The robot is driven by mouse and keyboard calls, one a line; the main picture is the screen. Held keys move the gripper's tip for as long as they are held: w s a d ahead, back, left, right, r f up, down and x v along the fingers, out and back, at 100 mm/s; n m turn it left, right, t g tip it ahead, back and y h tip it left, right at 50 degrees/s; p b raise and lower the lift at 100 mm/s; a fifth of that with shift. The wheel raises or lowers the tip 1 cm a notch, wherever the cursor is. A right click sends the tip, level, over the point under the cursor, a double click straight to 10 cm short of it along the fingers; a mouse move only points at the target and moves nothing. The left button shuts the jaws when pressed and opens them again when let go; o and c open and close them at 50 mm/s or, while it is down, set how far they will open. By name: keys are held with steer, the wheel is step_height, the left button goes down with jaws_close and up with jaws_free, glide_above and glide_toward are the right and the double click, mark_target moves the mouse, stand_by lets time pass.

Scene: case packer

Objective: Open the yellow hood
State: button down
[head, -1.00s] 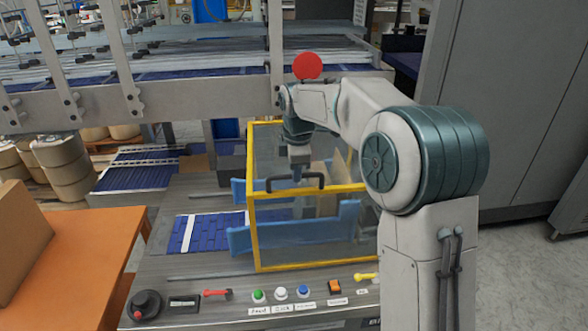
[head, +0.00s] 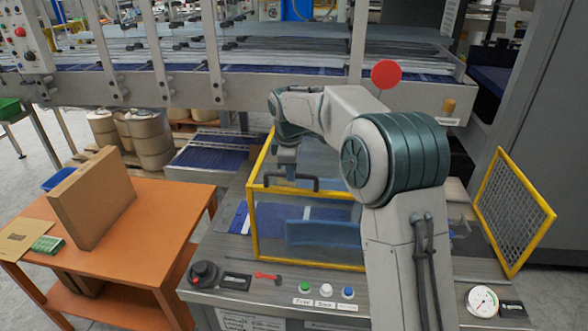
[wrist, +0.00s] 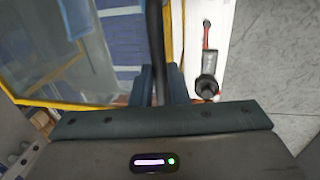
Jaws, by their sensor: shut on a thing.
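The yellow hood (head: 250,218) is a yellow-edged frame with clear panels over the blue conveyor in the head view. A dark bar handle (head: 301,188) runs along its upper front edge. My gripper (head: 287,176) is at the left part of this handle, pointing down. In the wrist view the dark handle (wrist: 155,40) runs up the picture from between my gripper's fingers (wrist: 160,88), which are shut on it. The hood's yellow edge (wrist: 178,25) and clear panel (wrist: 60,50) show beside it. My arm hides the hood's right side.
A front control panel carries a black knob (head: 203,273), a red lever (head: 267,276), coloured buttons (head: 327,290) and a gauge (head: 482,300). An orange table (head: 160,215) with a cardboard box (head: 95,200) stands left. A yellow-framed mesh panel (head: 512,212) stands at right.

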steer(key=c, duration=1.4)
jaws_free()
steer(key=shift+a, duration=0.1)
step_height(320, 180, up, 14)
steer(key=s+b, duration=0.1)
steer(key=s, duration=0.1)
steer(key=shift+s+a+f, duration=0.15)
steer(key=shift+s, duration=0.2)
